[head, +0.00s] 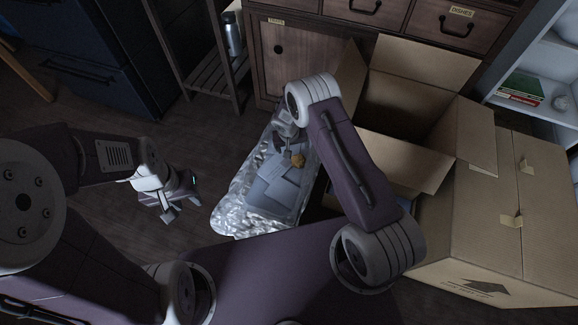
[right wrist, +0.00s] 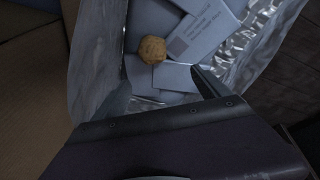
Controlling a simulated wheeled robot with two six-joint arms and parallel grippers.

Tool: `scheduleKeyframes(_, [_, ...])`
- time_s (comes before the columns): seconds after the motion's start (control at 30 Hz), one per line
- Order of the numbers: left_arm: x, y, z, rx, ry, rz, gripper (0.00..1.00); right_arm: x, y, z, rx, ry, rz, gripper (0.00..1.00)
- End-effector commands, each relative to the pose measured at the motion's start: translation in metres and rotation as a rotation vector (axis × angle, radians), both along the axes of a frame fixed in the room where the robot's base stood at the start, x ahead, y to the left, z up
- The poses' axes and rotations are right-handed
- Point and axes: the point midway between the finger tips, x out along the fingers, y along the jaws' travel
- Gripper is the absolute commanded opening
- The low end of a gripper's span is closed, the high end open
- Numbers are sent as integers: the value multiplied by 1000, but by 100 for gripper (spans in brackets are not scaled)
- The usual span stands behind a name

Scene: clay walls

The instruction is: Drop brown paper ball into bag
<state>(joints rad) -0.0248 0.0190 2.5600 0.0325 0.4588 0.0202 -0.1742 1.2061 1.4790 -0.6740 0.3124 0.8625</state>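The brown paper ball (head: 298,160) shows over the papers in the clear, crinkled bag (head: 230,213). In the right wrist view the ball (right wrist: 152,49) is within the bag's mouth, beyond my fingertips and apart from them. I cannot tell whether it rests on the papers or is in the air. My right gripper (head: 287,145) is over the bag's far end; its fingers (right wrist: 160,90) are spread and empty. The bag's wall (right wrist: 95,60) also shows there. My left gripper (head: 172,208) is open and empty above the floor, left of the bag.
White envelopes and papers (head: 270,190) lie in the bag. An open cardboard box (head: 400,155) and a closed one (head: 510,220) stand to the right. Wooden drawers (head: 310,60) and a slatted rack (head: 215,85) are behind. The floor left of the bag is clear.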

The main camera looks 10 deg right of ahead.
Motion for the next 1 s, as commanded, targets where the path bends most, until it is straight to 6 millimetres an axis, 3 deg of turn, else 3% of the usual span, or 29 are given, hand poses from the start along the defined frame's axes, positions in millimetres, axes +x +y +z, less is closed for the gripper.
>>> scheduleKeyframes(0.43, [0, 0, 51, 0, 0, 0, 36, -18, 12, 80, 0, 0, 1, 85])
scheduleKeyframes(1.0, [0, 0, 53, 0, 0, 0, 36, -21, 14, 87, 0, 0, 0, 85])
